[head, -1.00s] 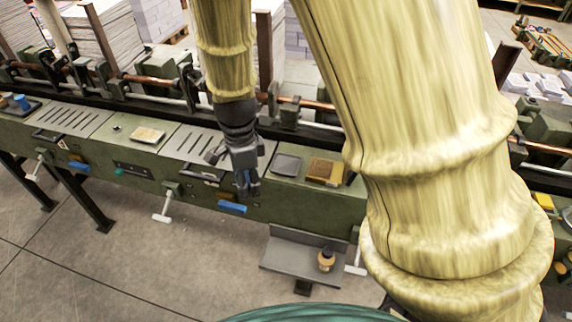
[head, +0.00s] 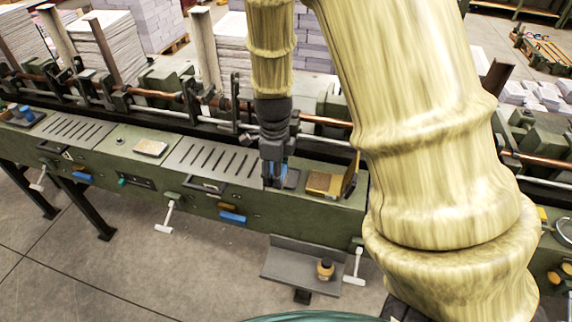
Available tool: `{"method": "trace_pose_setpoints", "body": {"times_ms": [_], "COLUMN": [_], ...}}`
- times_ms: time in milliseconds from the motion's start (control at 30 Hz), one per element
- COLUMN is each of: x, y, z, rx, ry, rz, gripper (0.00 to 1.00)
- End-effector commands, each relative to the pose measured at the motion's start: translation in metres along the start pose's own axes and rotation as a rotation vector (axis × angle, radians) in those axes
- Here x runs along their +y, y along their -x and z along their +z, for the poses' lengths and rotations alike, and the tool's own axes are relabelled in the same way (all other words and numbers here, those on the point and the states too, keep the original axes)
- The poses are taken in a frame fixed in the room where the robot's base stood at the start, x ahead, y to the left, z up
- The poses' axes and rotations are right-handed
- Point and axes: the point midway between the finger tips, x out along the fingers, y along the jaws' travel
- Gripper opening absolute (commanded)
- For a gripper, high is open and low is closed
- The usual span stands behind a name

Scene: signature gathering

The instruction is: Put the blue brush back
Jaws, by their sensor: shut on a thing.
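My gripper (head: 274,178) is shut on the blue brush (head: 284,169), which shows only as small patches of blue between the dark fingers. The rest of the brush is hidden by the fingers. The gripper points down, at the small dark tray (head: 292,179) on the green machine's top. The fingers overlap the tray's left part in the picture. I cannot tell whether the brush touches the tray.
A brown-topped box with an upright flap (head: 325,184) stands just right of the tray. A slotted plate (head: 212,160) lies to the left. Copper rods (head: 322,120) run behind. A small bottle (head: 325,269) stands on the low grey shelf (head: 290,262). Another dark tray holds blue items (head: 25,112) at far left.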

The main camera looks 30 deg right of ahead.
Motion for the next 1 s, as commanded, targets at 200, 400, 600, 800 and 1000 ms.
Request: {"method": "trace_pose_setpoints", "body": {"times_ms": [200, 400, 600, 800, 1000], "x": [-0.041, -0.058, -0.059, -0.058, -0.059], "y": [-0.001, -0.005, -0.012, -0.03, -0.041], "z": [-0.008, -0.011, -0.012, -0.013, -0.012], "rx": [-0.001, 0.0, 0.001, 0.002, 0.0], "ry": [-0.001, 0.001, 0.002, 0.001, 0.001], "rz": [0.001, 0.001, 0.002, 0.004, 0.001], "gripper": [0.19, 0.19, 0.19, 0.19, 0.19]}}
